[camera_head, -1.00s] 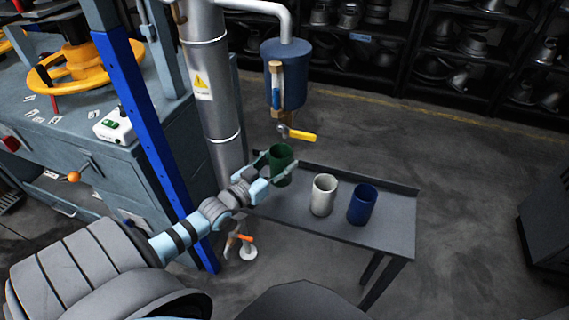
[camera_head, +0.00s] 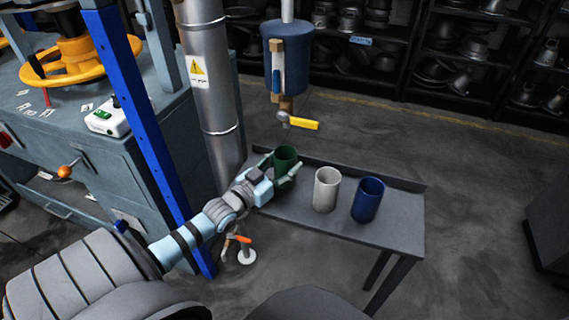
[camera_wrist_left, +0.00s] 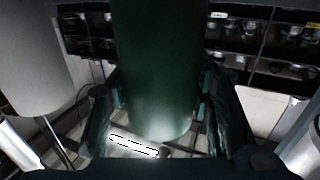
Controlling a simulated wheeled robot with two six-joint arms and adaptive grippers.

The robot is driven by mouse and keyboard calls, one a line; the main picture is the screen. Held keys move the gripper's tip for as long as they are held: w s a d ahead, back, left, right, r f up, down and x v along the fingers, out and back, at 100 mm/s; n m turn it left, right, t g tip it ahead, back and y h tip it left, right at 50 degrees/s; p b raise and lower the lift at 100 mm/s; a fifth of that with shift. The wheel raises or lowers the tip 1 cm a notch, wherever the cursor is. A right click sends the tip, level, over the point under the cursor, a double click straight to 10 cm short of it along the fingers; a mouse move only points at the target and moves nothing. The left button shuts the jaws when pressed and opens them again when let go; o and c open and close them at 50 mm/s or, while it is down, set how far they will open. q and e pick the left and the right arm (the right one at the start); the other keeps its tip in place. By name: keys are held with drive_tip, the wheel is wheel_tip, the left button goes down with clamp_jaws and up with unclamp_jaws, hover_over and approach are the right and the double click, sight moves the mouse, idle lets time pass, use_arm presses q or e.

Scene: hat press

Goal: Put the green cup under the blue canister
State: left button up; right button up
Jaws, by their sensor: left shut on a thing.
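The green cup (camera_head: 286,158) is at the left end of the grey table, below the blue canister (camera_head: 288,62) and its yellow-handled tap (camera_head: 302,123). My left gripper (camera_head: 284,172) is shut on the green cup, with a finger on each side. In the left wrist view the green cup (camera_wrist_left: 158,70) fills the middle between the fingers. I cannot tell whether the cup's base touches the table. My right gripper is not in view.
A white cup (camera_head: 326,190) and a blue cup (camera_head: 367,200) stand on the grey table (camera_head: 400,232) to the right. A blue post (camera_head: 140,130) and a grey pipe (camera_head: 210,90) stand left of the canister. Shelves line the back.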

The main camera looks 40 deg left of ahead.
sight(278, 165)
use_arm(q)
drive_tip(key=o, duration=1.2)
drive_tip(key=shift+f, duration=0.15)
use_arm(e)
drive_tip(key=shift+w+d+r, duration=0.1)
use_arm(q)
drive_tip(key=shift+r+p, duration=0.35)
drive_tip(key=shift+p, duration=0.05)
drive_tip(key=shift+r+p, duration=0.55)
drive_tip(key=s+p, duration=0.3)
drive_tip(key=s, duration=0.1)
drive_tip(key=shift+s+a+r+p, duration=0.1)
drive_tip(key=shift+s+p, duration=0.05)
drive_tip(key=shift+p, duration=0.2)
drive_tip(key=s, duration=0.2)
drive_tip(key=s+p, duration=0.1)
drive_tip(key=s, duration=0.2)
drive_tip(key=s+p, duration=0.1)
drive_tip(key=s, duration=0.1)
drive_tip(key=shift+s+a+f, duration=0.2)
drive_tip(key=shift+a+f, duration=0.05)
drive_tip(key=shift+s+f, duration=0.1)
drive_tip(key=shift+s, duration=0.05)
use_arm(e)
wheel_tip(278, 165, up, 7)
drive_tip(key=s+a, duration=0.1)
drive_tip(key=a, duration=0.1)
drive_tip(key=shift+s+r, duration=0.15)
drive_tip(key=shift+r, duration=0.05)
